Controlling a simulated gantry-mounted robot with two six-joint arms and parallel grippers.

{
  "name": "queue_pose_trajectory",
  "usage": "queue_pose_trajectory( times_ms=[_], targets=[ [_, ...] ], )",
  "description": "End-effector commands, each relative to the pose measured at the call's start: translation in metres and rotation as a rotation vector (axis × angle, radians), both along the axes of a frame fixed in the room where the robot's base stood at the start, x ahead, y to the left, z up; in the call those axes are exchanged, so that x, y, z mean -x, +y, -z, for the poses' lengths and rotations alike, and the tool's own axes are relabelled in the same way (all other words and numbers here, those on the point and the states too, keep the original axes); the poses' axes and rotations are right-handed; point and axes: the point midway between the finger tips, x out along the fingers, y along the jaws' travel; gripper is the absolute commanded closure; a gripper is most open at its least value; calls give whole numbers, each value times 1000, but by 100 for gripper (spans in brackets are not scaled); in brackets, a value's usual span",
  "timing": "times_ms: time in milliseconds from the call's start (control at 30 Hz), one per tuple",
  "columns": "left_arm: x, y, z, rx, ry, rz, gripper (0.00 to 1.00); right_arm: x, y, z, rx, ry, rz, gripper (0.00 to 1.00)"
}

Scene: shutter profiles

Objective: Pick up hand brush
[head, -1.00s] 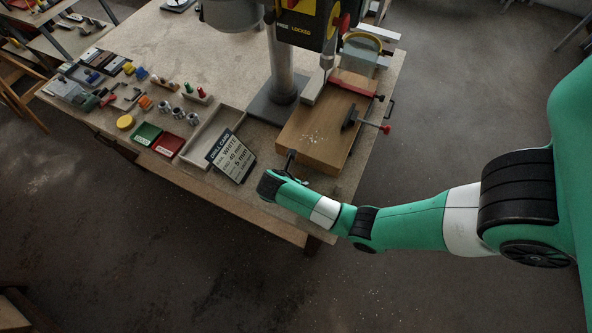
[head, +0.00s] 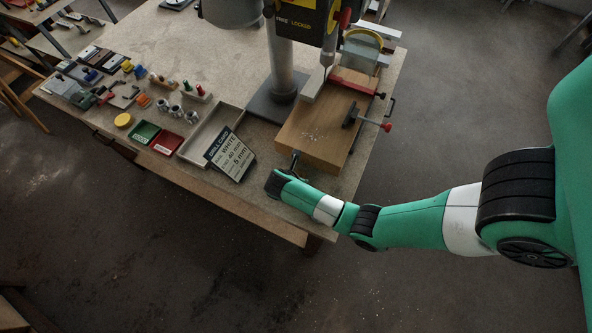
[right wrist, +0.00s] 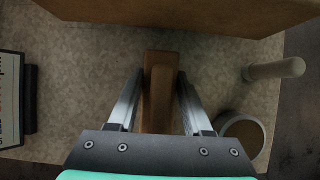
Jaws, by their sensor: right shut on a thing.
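The hand brush shows in the right wrist view as a brown wooden piece (right wrist: 161,88) between the two metal fingers. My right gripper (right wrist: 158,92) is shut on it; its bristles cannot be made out. In the head view my right gripper (head: 293,162) is at the front edge of the bench, close to the near end of the wooden block, and the brush is largely hidden by my wrist there. My left gripper is not in view.
The wooden block (head: 313,143) lies under the drill press (head: 284,77), with a red-handled clamp (head: 371,121). A drill card (head: 230,154) stands left of my wrist. In the wrist view a pale peg (right wrist: 275,69) and a round container (right wrist: 241,134) are at right.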

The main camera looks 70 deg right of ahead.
Motion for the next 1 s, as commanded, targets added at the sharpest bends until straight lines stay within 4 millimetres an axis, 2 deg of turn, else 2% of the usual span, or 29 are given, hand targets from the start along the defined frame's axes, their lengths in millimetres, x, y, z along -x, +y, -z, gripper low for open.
queue_pose_trajectory(
  times_ms=[367,467,567,800,967,1000],
  targets=[
    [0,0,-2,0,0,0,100,0,0,-5,1,-1,0,100],
    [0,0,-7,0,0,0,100,-1,0,-16,1,-3,1,100],
    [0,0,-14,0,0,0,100,-1,0,-37,3,-5,1,100],
    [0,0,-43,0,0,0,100,41,35,-101,0,-2,-5,100],
    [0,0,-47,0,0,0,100,78,65,-116,1,1,-6,100],
    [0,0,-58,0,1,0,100,85,71,-124,0,4,-7,100]
  ],
)
